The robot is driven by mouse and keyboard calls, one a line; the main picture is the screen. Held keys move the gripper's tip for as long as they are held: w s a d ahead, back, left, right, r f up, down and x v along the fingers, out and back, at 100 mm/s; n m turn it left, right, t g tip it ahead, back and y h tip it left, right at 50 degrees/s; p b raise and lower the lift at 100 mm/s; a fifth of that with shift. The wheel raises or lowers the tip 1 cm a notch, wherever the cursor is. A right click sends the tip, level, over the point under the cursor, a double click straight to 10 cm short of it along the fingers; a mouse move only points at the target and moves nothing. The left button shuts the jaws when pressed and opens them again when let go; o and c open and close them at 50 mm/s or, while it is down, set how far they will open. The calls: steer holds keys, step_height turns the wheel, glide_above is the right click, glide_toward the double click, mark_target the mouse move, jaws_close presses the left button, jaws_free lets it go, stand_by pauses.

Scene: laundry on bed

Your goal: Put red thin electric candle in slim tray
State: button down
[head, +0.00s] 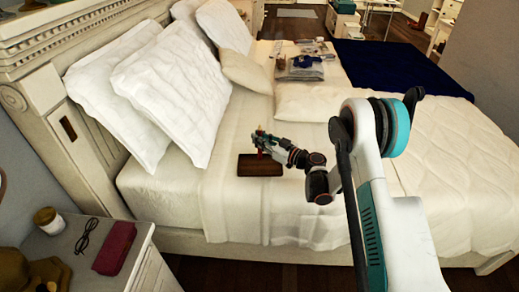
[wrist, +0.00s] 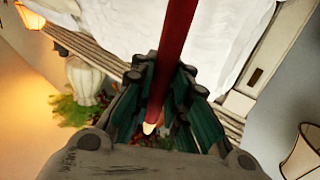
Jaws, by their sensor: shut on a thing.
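The slim tray (head: 247,168) is a dark brown, flat tray lying on the white bed near its front edge. My gripper (head: 260,141) is just above the tray in the head view. It is shut on the red thin electric candle (head: 260,153), which shows as a small red strip over the tray. In the wrist view the candle (wrist: 178,40) is a long dark red stick with a pale, glowing tip, held between the fingers of my gripper (wrist: 158,105). Whether the candle touches the tray is too small to tell.
White pillows (head: 175,90) lean on the headboard at left. Folded items (head: 300,66) and a dark blue blanket (head: 400,70) lie farther back on the bed. A nightstand (head: 70,245) with glasses, a jar and a red case stands at front left. The bed around the tray is clear.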

step_height(320, 180, down, 4)
steer(key=shift+f+b, duration=0.1)
steer(key=shift+b, duration=0.6)
steer(key=c, duration=1.6)
jaws_free()
steer(key=shift+o, duration=0.2)
